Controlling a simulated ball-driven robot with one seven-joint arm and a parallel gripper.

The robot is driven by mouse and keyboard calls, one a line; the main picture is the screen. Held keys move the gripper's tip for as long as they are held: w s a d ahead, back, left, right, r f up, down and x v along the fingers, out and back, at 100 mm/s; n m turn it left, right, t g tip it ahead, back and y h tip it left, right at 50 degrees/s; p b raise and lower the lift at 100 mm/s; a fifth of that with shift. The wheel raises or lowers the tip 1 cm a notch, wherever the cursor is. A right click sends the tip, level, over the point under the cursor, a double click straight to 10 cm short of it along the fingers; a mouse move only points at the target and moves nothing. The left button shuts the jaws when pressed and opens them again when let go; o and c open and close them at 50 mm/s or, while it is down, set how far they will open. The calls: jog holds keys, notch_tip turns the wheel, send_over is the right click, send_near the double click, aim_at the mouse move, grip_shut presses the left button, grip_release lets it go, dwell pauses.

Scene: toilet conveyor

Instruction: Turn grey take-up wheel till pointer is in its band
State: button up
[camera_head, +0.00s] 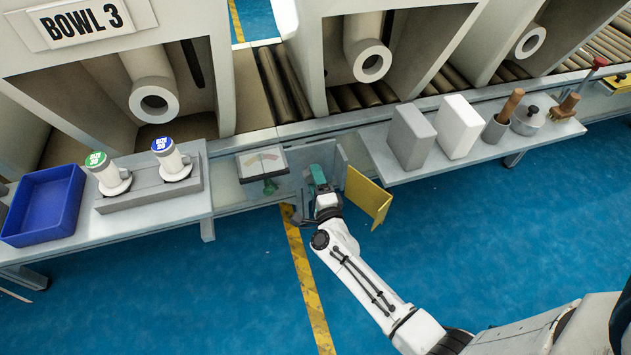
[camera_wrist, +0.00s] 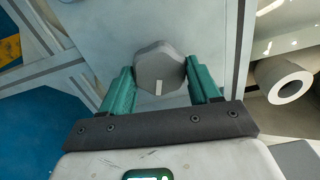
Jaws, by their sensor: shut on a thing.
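The grey take-up wheel (camera_wrist: 158,66) is a many-sided grey knob with a white mark on its lower edge, on a pale panel in the wrist view. My gripper (camera_wrist: 162,82) has its green fingers on the wheel's two sides and is shut on it. In the head view my gripper (camera_head: 316,180) is at the front of the conveyor frame and hides the wheel. A gauge (camera_head: 262,164) with a pale face and coloured bands sits left of my gripper. Its pointer is too small to read against the bands.
A yellow door panel (camera_head: 368,196) stands open just right of my gripper. A green knob (camera_head: 270,187) is below the gauge. Shelves on both sides hold a blue bin (camera_head: 42,205), grey block (camera_head: 411,137) and white block (camera_head: 460,127). The blue floor in front is open.

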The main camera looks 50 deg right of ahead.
jog(key=shift+f, duration=0.1)
dwell(0.4)
jog(key=o, duration=1.1)
jog(key=shift+c, duration=0.2)
jog(key=p+v, duration=0.2)
jog(key=v, duration=0.8)
jog(key=shift+s+a, duration=0.25)
jog(key=shift+s, duration=0.1)
